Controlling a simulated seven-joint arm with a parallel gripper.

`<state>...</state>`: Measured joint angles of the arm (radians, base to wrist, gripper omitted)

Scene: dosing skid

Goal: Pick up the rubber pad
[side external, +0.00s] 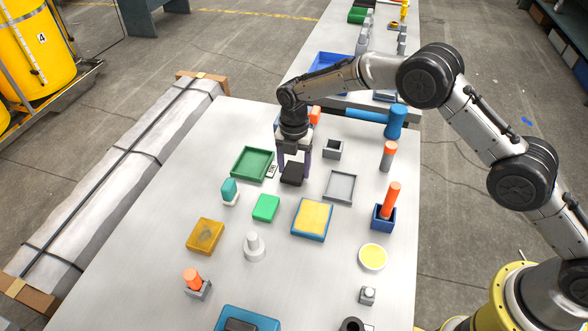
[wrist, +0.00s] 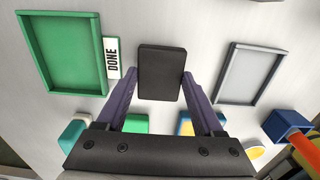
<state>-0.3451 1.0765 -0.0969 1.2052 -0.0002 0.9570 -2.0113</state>
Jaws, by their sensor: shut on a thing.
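The rubber pad, a black rectangular block (side external: 292,174), is between the fingertips of my gripper (side external: 293,168) in the middle of the table. In the wrist view the pad (wrist: 161,70) sits between the two purple fingers of my gripper (wrist: 160,85), which touch its left and right sides. My gripper is shut on it and points down. I cannot tell whether the pad rests on the table or is slightly above it.
A green tray (side external: 237,164) with a "DONE" label (wrist: 112,57) is to the left. A grey tray (side external: 340,201) is to the right. A blue tray with a yellow pad (side external: 312,219) and a green block (side external: 265,208) stand in front. A grey open box (side external: 332,150) is behind right.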

